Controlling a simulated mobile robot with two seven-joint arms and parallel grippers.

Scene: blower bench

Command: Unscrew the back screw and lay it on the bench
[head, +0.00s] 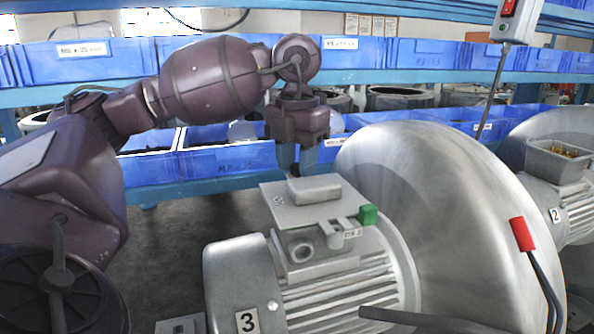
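The blower motor marked 3 (335,290) stands in the lower middle of the head view. On top of it is a grey terminal box (310,252) with a flat lid plate (285,211) and a raised block. My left gripper (296,168) points down at the back edge of the lid, its blue fingers close together. The raised block hides part of the fingertips, so I cannot tell whether they are parted or hold anything. The back screw is not visible; that spot is behind the block and fingers. My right gripper is not in view.
A green piece (368,214) sits at the box's right edge. The large round blower housing (430,200) rises close on the right. A red-ended cable (521,234) hangs before it. A metal tray (556,160) with small brass-coloured parts sits on blower 2. Blue bins (160,168) line the shelves behind.

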